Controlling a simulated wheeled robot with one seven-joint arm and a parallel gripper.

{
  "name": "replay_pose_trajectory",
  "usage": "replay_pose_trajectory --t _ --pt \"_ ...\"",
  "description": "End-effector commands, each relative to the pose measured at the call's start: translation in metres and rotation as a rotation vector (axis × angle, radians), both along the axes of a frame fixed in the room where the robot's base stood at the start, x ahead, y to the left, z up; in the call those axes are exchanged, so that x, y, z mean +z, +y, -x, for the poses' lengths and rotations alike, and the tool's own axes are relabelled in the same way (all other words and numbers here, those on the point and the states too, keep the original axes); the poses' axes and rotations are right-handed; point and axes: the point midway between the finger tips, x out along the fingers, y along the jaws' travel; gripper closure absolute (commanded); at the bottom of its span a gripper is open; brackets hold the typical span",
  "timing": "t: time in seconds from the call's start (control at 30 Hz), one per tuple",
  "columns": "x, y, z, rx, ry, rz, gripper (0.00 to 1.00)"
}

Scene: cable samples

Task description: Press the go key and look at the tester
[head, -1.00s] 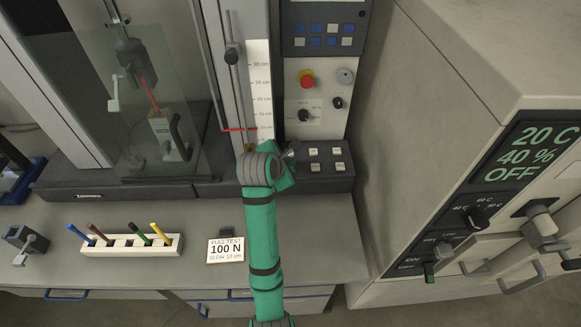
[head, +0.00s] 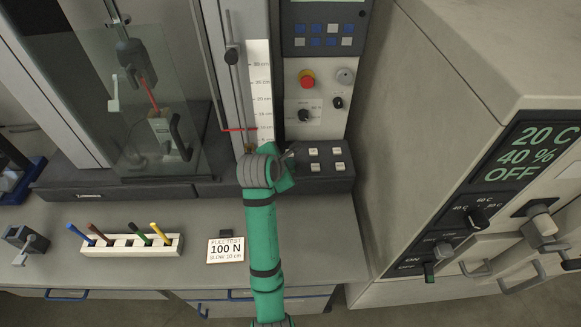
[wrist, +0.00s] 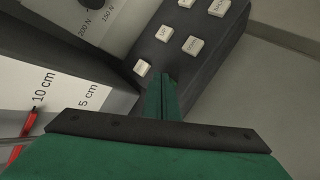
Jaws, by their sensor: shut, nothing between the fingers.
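The tester (head: 318,110) is a tall grey machine with a control panel; its screen is cut off at the top edge. A red cable sample (head: 148,92) hangs between its clamps behind a clear guard (head: 190,70). My gripper (wrist: 167,78) is shut and empty over the dark key block (head: 325,183). In the wrist view its fingertips show just right of the nearest pale key (wrist: 143,68), whose legend I cannot read. Contact cannot be told. Farther keys include one marked UP (wrist: 164,33). In the head view my arm hides part of the key block's left end.
A red stop knob (head: 307,78) and a dial (head: 304,116) sit above the keys. A card (head: 226,249) reads pull test 100 N. A large cabinet (head: 440,120) stands close on the right.

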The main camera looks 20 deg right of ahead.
Motion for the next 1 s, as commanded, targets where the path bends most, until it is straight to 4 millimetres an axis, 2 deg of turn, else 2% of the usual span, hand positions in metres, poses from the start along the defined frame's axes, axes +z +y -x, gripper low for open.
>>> replay_pose_trajectory --t 0.7,1.0 --pt "-0.002 0.000 0.000 0.001 0.002 0.000 1.00" --pt "0.009 0.000 0.000 0.000 0.000 0.000 1.00"
